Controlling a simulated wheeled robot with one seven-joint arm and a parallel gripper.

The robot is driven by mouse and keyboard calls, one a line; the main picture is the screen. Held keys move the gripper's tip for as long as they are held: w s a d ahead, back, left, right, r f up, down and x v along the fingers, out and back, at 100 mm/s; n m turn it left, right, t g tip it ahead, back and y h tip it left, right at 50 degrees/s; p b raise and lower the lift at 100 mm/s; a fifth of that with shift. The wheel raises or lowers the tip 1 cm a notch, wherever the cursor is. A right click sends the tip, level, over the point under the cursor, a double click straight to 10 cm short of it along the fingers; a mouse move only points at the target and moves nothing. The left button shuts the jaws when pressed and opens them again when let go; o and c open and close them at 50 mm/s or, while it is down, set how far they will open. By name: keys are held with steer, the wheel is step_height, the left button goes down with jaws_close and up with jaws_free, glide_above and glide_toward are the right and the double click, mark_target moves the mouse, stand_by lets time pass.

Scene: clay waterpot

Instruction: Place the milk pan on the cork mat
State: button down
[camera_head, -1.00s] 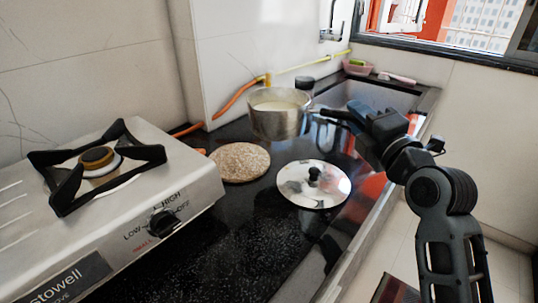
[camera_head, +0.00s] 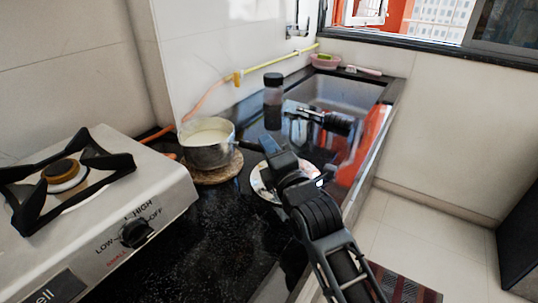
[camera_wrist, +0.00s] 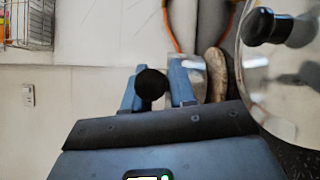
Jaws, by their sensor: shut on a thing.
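The milk pan (camera_head: 208,150) is a steel pan of white liquid, upright over the cork mat (camera_head: 222,178) in the head view. The mat's brown rim shows below and to the right of the pan. I cannot tell whether the pan's base touches it. My gripper (camera_head: 264,150) is at the right of the pan, shut on its black handle. In the wrist view the dark handle end (camera_wrist: 152,84) sits between the two blue fingers. Part of the mat (camera_wrist: 215,75) shows there on edge; the pan is largely hidden.
The pan lid (camera_head: 258,183) lies right of the mat, partly behind my gripper. Its black knob (camera_wrist: 268,27) shows in the wrist view. The gas stove (camera_head: 100,215) stands close on the left. A dark-lidded jar (camera_head: 273,100) stands behind, near the sink (camera_head: 340,93).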

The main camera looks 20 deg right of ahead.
steer(key=shift+f, duration=0.65)
steer(key=shift+f, duration=0.15)
steer(key=c, duration=0.9)
jaws_free()
steer(key=shift+s, duration=0.35)
steer(key=s, duration=1.1)
steer(key=shift+s+d+f, duration=0.15)
steer(key=shift+d+f, duration=0.05)
steer(key=shift+f, duration=0.1)
